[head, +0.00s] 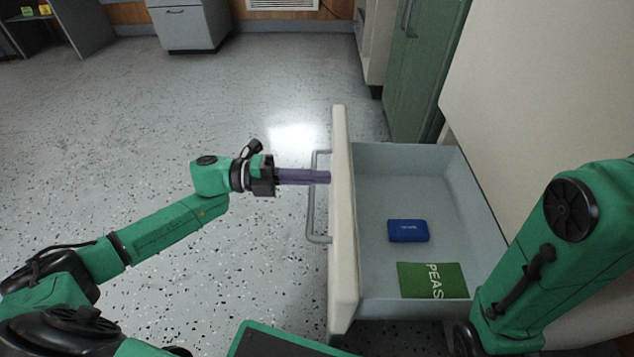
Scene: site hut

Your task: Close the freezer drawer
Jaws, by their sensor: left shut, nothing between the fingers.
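The freezer drawer (375,190) is pulled well out of the white freezer body (550,90) on the right. Its cream front panel (343,265) faces left and carries a grey bar handle (311,215). A blue box (408,231) and a green bag marked PEAS (440,281) lie inside. My left gripper (325,177) is shut and empty. Its purple fingers reach the front panel near the upper part of the handle; I cannot tell whether they touch it. My right arm crosses the lower right, and its gripper is out of view.
A green cabinet (422,70) stands beyond the drawer. A grey cabinet (187,24) and a desk (45,30) are at the far wall. The speckled floor (200,100) left of the drawer is clear.

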